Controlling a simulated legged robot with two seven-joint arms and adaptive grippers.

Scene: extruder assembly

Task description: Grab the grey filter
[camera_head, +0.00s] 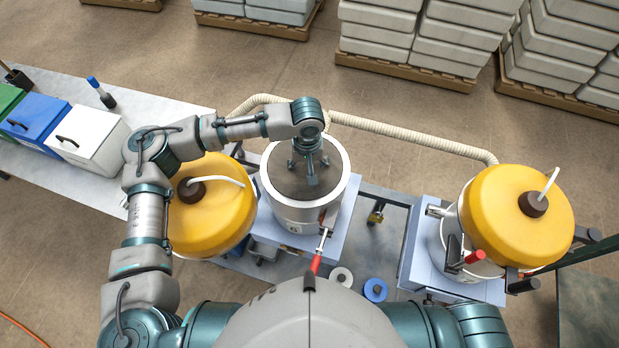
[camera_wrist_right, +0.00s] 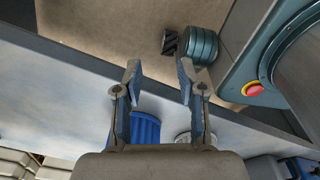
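A small pale grey round piece with a dark centre, which looks like the grey filter (camera_head: 334,274), stands near my body, left of a similar blue piece (camera_head: 368,290). In the right wrist view the pale grey piece (camera_wrist_right: 183,137) is partly hidden behind my right gripper, beside the ribbed blue piece (camera_wrist_right: 146,130). My right gripper (camera_wrist_right: 160,75) is open and empty, and nothing is between its fingers. It does not show in the head view. My left gripper (camera_head: 308,168) has its fingers spread over the dark top of a silver cylinder (camera_head: 296,213), apart from the filter.
Yellow-lidded vessels stand left (camera_head: 207,220) and right (camera_head: 515,215). A red-handled lever (camera_head: 316,264) is close to the grey piece. A pale hose (camera_head: 410,140) runs behind. Blue (camera_head: 38,120) and white (camera_head: 97,140) bins sit on the left table. A red button (camera_wrist_right: 254,89) shows.

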